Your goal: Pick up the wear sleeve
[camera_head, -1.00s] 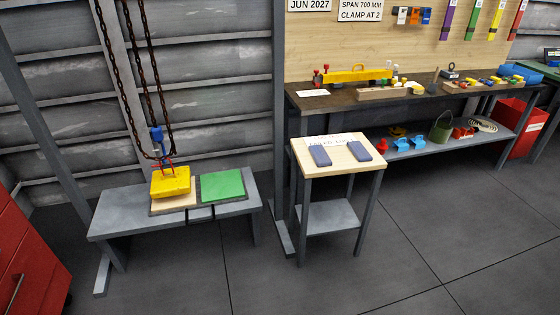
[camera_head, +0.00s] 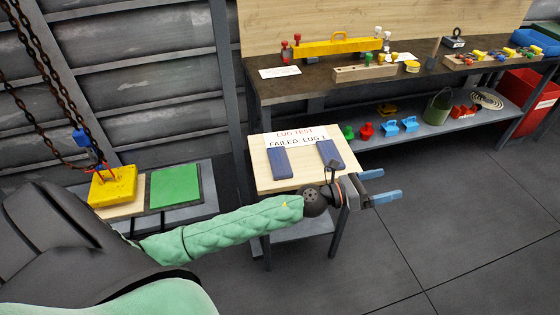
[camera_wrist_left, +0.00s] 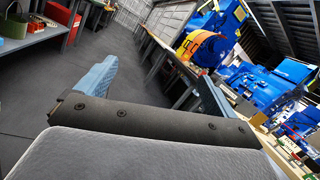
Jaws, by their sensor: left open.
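I cannot tell which thing in view, if any, is the wear sleeve. My left gripper (camera_head: 392,183) reaches in from the left in the head view, past the right side of the small wooden table (camera_head: 262,172). Its two blue fingers are apart with nothing between them. In the left wrist view the open fingers (camera_wrist_left: 160,88) show against the floor and benches. On the lower shelf (camera_head: 440,127) stand a green piece (camera_head: 348,132), a red piece (camera_head: 366,130) and blue pieces (camera_head: 409,124). My right gripper is not in view.
The small table bears two dark blue pads (camera_head: 279,163) and a "LUG TEST" sign (camera_head: 297,138). The workbench (camera_head: 300,88) carries a yellow beam (camera_head: 338,47). Floor at right is clear.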

